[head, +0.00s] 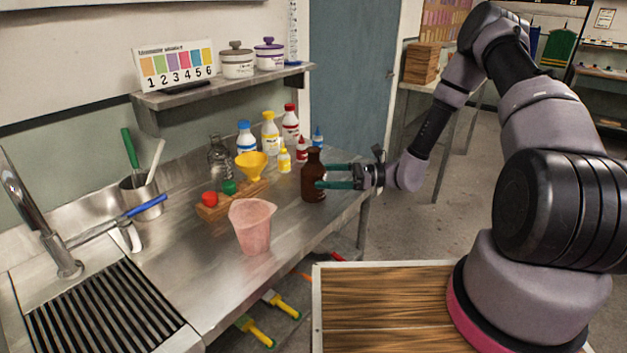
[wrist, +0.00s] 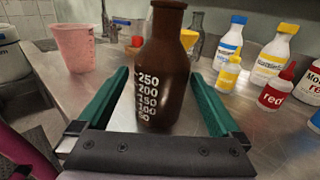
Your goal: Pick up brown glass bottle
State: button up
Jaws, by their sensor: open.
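The brown glass bottle (head: 313,178) stands upright on the steel counter, near its right end. In the wrist view the bottle (wrist: 163,75) shows white volume marks and stands between the two green fingers. My gripper (head: 325,176) reaches in level from the right. Its fingers (wrist: 160,92) are open, one on each side of the bottle, with a visible gap to each side in the wrist view.
A pink measuring jug (head: 252,226) stands left of the bottle. Several labelled bottles, including a red one (head: 302,150), stand behind. The counter's front edge is close to the bottle.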

jog(key=shift+a+f, duration=0.1)
jog(key=shift+a, duration=3.1)
grip_shut()
